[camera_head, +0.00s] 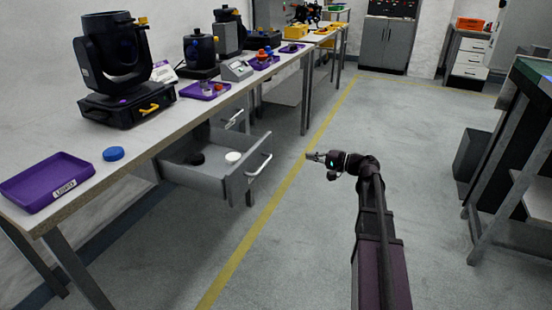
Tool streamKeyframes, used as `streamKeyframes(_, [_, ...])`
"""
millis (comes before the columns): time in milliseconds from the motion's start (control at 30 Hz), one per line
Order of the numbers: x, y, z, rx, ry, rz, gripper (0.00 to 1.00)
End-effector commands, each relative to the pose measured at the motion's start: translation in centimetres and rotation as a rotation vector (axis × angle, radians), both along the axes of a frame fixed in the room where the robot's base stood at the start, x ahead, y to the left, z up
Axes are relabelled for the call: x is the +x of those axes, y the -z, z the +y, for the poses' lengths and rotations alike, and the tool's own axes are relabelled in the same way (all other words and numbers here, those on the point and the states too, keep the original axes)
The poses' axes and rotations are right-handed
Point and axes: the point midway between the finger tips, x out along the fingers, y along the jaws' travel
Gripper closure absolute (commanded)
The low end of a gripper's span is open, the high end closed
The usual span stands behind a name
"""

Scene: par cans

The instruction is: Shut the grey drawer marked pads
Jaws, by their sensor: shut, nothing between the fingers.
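A grey drawer (228,189) stands pulled out from under the long workbench at the left. It has a pale bar handle (259,166) on its front. A white round item (233,157) and a dark round item (197,158) lie inside it. No marking can be read on the drawer from here. My gripper (308,156) is shut and empty. It points left toward the drawer front, to the right of the handle and apart from it in the picture, over the yellow floor line.
The workbench (137,130) bears a purple tray (45,182), a blue round item (113,154) and a black stage light (118,62). Another drawer (233,117) shows beyond the open one. Open floor lies around my arm; a dark bench stands at the right.

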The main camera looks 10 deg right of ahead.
Motion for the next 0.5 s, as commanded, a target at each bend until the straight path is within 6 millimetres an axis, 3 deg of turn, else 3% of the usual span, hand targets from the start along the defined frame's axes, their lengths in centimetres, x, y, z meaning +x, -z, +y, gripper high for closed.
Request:
streamKeyframes(200, [0.42, 0.36, -1.10, 0.040, 0.018, -0.018, 1.00])
streamKeyframes(500, [0.39, 0.24, -1.16, 0.041, 0.019, -0.019, 1.00])
